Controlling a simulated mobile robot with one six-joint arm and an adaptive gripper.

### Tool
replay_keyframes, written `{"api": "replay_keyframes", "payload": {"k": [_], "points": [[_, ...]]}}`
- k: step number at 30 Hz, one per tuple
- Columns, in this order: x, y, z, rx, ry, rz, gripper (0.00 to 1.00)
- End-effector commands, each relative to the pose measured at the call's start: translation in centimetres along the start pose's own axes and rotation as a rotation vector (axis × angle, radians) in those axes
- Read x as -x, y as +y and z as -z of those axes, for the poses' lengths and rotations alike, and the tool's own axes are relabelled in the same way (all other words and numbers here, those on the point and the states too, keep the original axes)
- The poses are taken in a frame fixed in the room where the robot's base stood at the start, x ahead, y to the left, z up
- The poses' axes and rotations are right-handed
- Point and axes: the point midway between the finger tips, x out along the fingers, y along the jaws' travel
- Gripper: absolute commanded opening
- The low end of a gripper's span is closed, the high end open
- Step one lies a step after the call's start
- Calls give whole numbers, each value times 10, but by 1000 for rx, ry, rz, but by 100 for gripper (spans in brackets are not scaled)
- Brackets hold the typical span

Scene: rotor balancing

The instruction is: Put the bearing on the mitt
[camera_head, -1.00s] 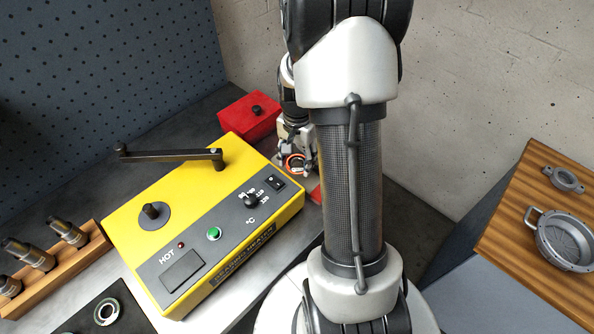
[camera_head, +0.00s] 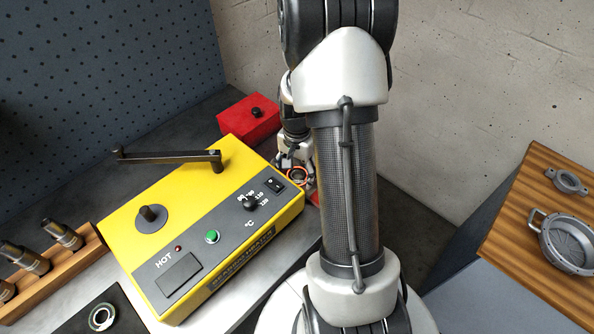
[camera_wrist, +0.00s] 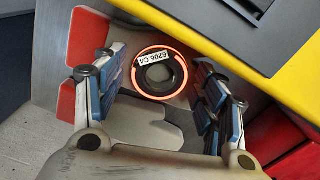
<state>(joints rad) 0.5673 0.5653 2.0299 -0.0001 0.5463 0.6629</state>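The bearing (camera_wrist: 177,87) is a dark ring with a glowing orange rim and a white "6206 C4" label. It also shows in the head view (camera_head: 298,182). My gripper (camera_wrist: 160,60) has its fingertips at the bearing's two sides and appears shut on it; the contact itself is hard to see.
A yellow heater (camera_head: 190,190) with a crank arm stands left of my gripper. A red box (camera_head: 236,119) with a black knob is behind it. Another bearing (camera_head: 102,317) lies at the front left, near a wooden tool rack (camera_head: 65,272). A wooden table (camera_head: 530,245) with metal parts is at right.

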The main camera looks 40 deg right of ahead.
Motion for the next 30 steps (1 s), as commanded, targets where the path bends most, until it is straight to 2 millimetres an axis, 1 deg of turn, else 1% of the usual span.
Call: {"api": "replay_keyframes", "payload": {"k": [10,14,17,24,27,30], "points": [[1,0,0,0,0,0,71],[10,0,1,0,2,2,71],[26,-1,1,0,3,3,71],[80,-1,1,0,4,3,71],[98,0,0,0,2,2,71],[112,0,0,0,2,1,71]]}}
